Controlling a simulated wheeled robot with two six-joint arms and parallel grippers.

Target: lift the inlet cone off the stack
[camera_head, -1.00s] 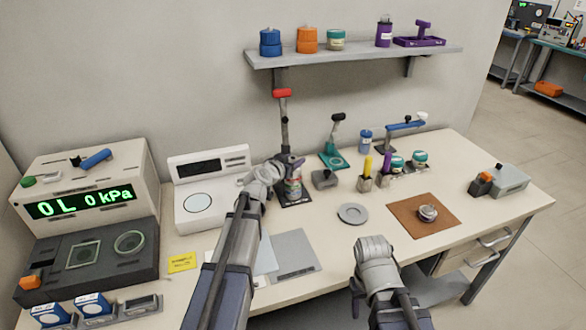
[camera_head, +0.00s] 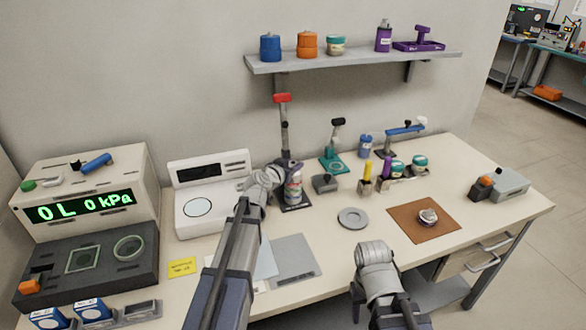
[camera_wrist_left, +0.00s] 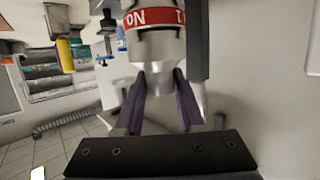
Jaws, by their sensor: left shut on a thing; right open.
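The stack (camera_head: 293,188) is a small upright cylinder with a red lettered band, standing on a dark base under a post with a red top. My left gripper (camera_head: 289,167) is at its top end, shut on the grey inlet cone. In the left wrist view, which looks upside down, the purple fingers of this gripper (camera_wrist_left: 161,92) close on both sides of the narrow grey end of the inlet cone (camera_wrist_left: 158,50). The red band shows beyond it. I see no clear gap between cone and stack. My right gripper (camera_head: 357,296) is open and empty near the front edge, partly hidden by its arm.
A grey dish (camera_head: 353,218) and a brown mat (camera_head: 402,211) with a small metal part (camera_head: 428,216) lie to the right. A dark block (camera_head: 325,183) stands close to the stack. A white balance (camera_head: 210,200) is to its left. A shelf (camera_head: 355,59) hangs above.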

